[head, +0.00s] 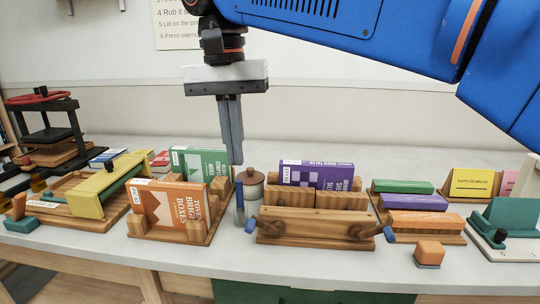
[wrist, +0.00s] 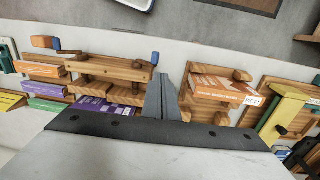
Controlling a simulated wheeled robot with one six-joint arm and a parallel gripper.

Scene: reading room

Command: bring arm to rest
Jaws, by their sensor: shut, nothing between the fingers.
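My gripper (head: 236,160) points down over the bench, its fingers together and empty. In the wrist view the shut fingers (wrist: 163,97) lie between the wooden press and the orange book's stand. My blue arm spans the top right of the head view.
The bench (head: 330,150) holds an orange book (head: 172,208), a green book (head: 200,162), a lidded pot (head: 251,184), a wooden press (head: 315,222) with a purple book (head: 316,173), a yellow-barred press (head: 98,190) and a black press (head: 45,130). The back of the bench is mostly clear.

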